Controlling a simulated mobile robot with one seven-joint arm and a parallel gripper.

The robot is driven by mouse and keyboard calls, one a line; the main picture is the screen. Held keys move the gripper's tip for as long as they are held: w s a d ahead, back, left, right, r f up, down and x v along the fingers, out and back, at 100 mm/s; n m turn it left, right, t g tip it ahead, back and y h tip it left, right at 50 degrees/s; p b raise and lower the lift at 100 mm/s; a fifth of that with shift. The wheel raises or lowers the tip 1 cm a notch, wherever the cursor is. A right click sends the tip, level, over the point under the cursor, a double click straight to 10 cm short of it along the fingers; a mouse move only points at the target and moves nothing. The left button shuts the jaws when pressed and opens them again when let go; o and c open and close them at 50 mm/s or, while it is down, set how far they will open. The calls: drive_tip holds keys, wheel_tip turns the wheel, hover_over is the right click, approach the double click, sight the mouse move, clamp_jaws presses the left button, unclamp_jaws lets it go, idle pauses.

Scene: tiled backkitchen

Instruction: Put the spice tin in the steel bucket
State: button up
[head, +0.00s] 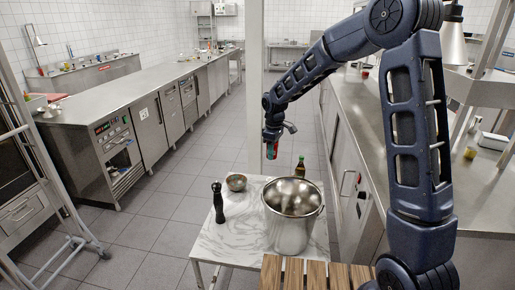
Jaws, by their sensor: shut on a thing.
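My gripper (272,137) is shut on the spice tin, a small red and green tin (272,150), and holds it in the air. In the head view the tin shows above and a little left of the steel bucket, well clear of the rim. The steel bucket (290,232) is a large shiny open bucket standing upright on a white marble-topped table. Its opening faces up; its lower inside is hidden. The fingers are small in this view and partly hidden by the wrist.
On the marble table (222,245), a black pepper mill (218,203) and a metal bowl (236,182) stand left of the bucket. A brown bottle (300,168) stands behind it. A slatted wooden surface (312,274) is in front. A white post (254,85) rises behind my gripper.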

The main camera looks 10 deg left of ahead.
drive_tip(key=s+d, duration=0.5)
drive_tip(key=d, duration=0.5)
wheel_tip(320, 180, down, 16)
drive_tip(key=shift+f, duration=0.25)
idle(0.6)
drive_tip(key=o, duration=1.1)
drive_tip(key=shift+c, duration=0.2)
wheel_tip(320, 180, up, 7)
idle(0.3)
